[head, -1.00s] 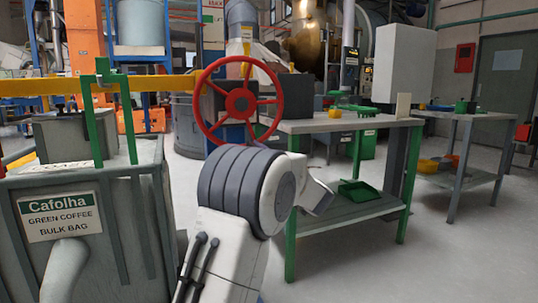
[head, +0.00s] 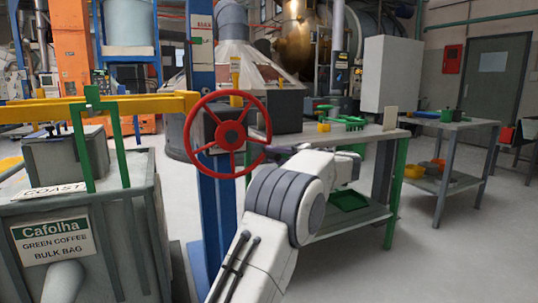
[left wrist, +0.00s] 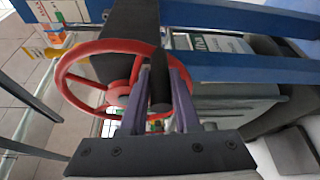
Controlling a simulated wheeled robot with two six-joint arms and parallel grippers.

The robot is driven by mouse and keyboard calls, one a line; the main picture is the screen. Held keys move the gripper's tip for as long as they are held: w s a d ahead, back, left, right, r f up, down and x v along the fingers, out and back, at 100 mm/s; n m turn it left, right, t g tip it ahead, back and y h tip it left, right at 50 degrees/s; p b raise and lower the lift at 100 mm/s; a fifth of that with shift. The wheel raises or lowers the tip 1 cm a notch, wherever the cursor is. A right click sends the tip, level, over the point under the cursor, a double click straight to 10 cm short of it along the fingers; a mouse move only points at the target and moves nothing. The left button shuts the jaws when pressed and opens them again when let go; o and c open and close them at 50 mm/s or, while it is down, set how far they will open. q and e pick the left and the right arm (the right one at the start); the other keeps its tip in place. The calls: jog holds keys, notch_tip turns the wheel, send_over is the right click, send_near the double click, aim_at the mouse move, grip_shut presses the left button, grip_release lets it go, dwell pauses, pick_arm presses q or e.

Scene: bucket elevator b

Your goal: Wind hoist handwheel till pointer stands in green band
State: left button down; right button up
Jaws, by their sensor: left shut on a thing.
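The red hoist handwheel (head: 231,135) stands upright on a blue column, with a red hub and several spokes. It also shows in the left wrist view (left wrist: 120,90). My left gripper (head: 280,151) is at the wheel's lower right side. In the left wrist view its two fingers (left wrist: 160,90) are shut on the wheel's dark handle (left wrist: 159,75), which stands out from the rim. A yellow upright piece (head: 235,74) shows above the wheel; I cannot make out a pointer or green band. My right gripper is not in view.
A green-legged workbench (head: 375,138) with a green tray (head: 350,196) on its lower shelf stands right of the wheel. A grey coffee bulk bag bin (head: 120,220) stands at left under a yellow beam (head: 150,104). Grey floor is open at right.

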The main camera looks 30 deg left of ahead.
pick_arm(q)
jog(key=r+n+p, duration=0.1)
jog(key=r, duration=0.1)
jog(key=r+n+p, duration=0.1)
jog(key=r, duration=0.1)
jog(key=shift+w+d+h, duration=0.2)
jog(key=shift+h, duration=0.2)
jog(key=shift+r+n+h+p, duration=0.4)
jog(key=shift+r+n+p, duration=0.4)
jog(key=shift+r+n, duration=0.2)
jog(key=shift+a, duration=0.1)
jog(key=c, duration=0.7)
grip_release()
jog(key=shift+s, duration=0.1)
jog(key=shift+o, duration=0.2)
jog(key=shift+f, duration=0.1)
jog(key=shift+d, duration=0.2)
